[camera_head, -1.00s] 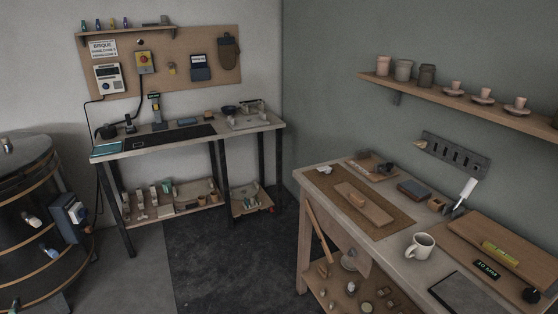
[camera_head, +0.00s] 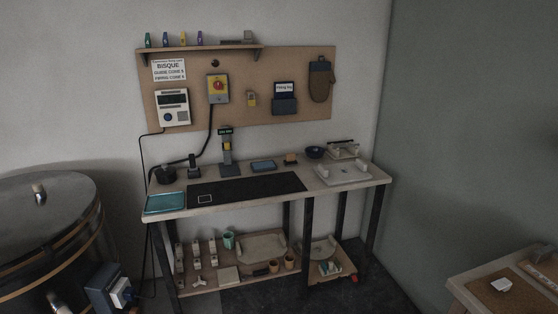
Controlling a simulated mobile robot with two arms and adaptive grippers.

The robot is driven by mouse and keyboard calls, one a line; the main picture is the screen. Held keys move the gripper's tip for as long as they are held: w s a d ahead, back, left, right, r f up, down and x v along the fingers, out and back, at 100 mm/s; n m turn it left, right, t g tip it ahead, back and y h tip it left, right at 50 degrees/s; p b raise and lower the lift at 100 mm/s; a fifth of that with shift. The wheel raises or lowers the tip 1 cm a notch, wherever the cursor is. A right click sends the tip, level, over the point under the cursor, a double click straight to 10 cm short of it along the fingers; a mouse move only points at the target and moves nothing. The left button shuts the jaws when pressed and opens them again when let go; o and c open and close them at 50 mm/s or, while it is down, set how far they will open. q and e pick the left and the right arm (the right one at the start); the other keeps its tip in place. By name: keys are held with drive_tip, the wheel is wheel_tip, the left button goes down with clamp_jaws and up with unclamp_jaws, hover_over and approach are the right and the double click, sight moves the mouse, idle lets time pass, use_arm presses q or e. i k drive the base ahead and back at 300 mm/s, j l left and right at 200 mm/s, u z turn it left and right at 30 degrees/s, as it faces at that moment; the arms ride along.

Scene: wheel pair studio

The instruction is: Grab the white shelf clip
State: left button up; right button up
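I cannot make out the white shelf clip for certain. Small whitish pieces stand on the lower shelf of the back bench: upright ones (camera_head: 196,250) at its left and a small three-armed one (camera_head: 197,280) near the front edge. A small white piece (camera_head: 502,285) lies on the brown mat of the table at lower right. Pale pieces also sit on the light tray (camera_head: 343,176) on the bench top, too small to identify. Neither of my grippers is in view.
The back bench (camera_head: 235,207) carries a dark mat (camera_head: 246,189), a teal tablet (camera_head: 165,203) and a scale-like stand (camera_head: 227,158). A dark kiln (camera_head: 40,240) stands at left, with a blue box (camera_head: 108,288). Dark floor (camera_head: 375,290) lies open between bench and right table (camera_head: 468,285).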

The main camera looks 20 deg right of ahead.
sight(504, 284)
drive_tip(key=i+z, duration=0.35)
drive_tip(key=z, duration=0.15)
drive_tip(key=i+j+z, duration=0.25)
drive_tip(key=z, duration=0.2)
drive_tip(key=i+j+z, duration=0.35)
drive_tip(key=z, duration=0.15)
